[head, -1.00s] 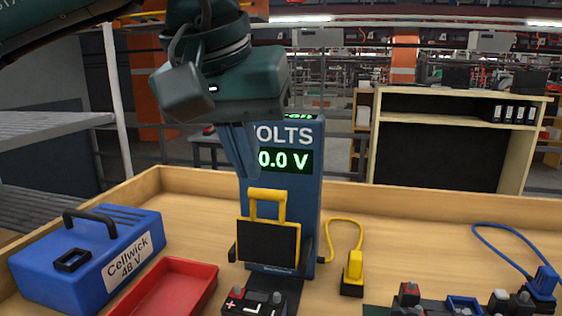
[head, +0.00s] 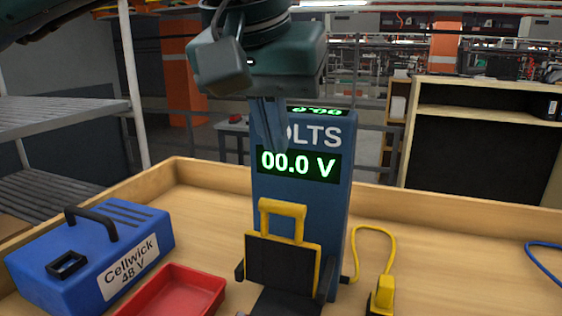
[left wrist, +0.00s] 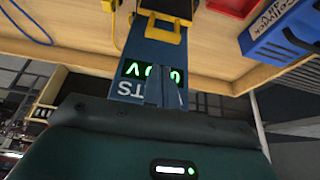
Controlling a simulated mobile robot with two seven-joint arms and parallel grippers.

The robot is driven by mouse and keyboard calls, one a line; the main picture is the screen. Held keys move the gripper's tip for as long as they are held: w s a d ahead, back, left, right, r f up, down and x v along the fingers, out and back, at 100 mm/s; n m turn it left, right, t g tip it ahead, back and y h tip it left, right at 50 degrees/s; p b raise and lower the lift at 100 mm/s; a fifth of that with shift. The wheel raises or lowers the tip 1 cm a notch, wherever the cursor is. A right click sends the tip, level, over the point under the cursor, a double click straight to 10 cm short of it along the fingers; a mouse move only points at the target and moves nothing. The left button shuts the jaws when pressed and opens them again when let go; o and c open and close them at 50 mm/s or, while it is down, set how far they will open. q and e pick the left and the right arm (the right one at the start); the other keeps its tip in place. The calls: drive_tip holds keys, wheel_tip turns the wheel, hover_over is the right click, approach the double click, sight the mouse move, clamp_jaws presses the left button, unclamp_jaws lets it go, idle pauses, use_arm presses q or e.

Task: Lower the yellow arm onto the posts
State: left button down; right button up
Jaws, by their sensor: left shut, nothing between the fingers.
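The yellow arm (head: 284,207) stands raised on the front of the blue volt meter (head: 338,215). It has a yellow handle bar at its top and a black panel below. The meter reads 00.0 V. My left gripper (head: 279,148) is shut and empty, fingers pointing down, in front of the meter's display and above the handle, apart from it. In the left wrist view, the gripper fingers (left wrist: 166,92) overlap the display, and the yellow arm (left wrist: 163,18) is at the top edge. The posts cannot be seen. My right gripper is not in view.
A blue Cellwick 48 V case (head: 90,255) stands at the left of the wooden bench, next to a red tray (head: 175,292). A yellow plug (head: 381,295) with a cable is right of the meter. The bench has a raised rim (head: 215,175).

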use_arm(q)
drive_tip(key=x, duration=0.9)
drive_tip(key=shift+f, duration=0.2)
